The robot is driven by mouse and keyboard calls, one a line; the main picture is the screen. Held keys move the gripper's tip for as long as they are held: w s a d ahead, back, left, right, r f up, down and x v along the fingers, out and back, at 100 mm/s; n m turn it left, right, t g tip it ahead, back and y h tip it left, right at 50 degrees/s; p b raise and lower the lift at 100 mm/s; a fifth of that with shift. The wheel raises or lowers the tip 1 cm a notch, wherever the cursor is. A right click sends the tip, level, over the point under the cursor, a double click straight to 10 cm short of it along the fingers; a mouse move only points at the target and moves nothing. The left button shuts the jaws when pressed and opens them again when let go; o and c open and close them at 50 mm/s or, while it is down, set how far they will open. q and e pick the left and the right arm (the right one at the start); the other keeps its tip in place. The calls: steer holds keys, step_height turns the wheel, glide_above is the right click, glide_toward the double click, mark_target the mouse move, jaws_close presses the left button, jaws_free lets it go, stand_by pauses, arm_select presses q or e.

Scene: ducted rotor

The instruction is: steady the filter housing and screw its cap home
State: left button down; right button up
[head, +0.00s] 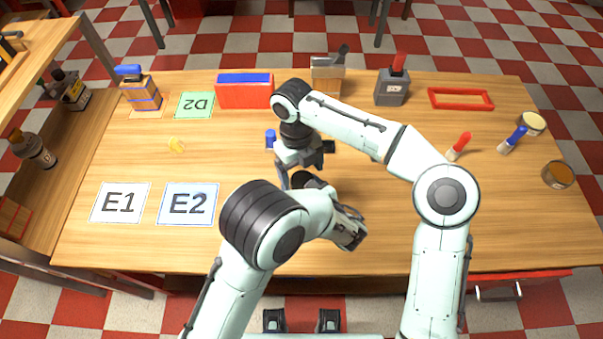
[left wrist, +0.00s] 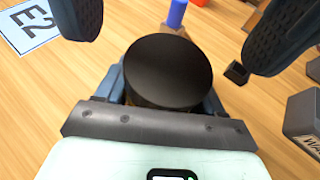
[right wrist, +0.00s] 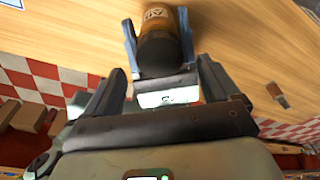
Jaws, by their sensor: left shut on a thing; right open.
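The filter housing (right wrist: 158,18) is an amber, labelled cylinder in the right wrist view. A black round cap (left wrist: 168,72) covers its near end and fills the middle of the left wrist view. I cannot tell how tightly it sits. My left gripper (right wrist: 157,28) is shut on the housing, a blue finger on each side. In the head view the dark cap (head: 308,180) shows partly between my arms. My right gripper (head: 303,167) is open and empty, its fingers spread close by the cap. Its fingertips also show at the top of the left wrist view.
Cards E1 (head: 120,203) and E2 (head: 188,204) lie at the left. Two round containers (head: 531,123) (head: 558,174) stand at the right. The front right of the table is clear.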

steer(key=shift+r, duration=0.8)
steer(key=shift+o, duration=1)
step_height(320, 180, up, 12)
steer(key=w+a, duration=0.1)
steer(key=shift+w, duration=0.2)
steer(key=shift+f, duration=0.1)
arm_select(q)
steer(key=shift+c, duration=0.2)
jaws_free()
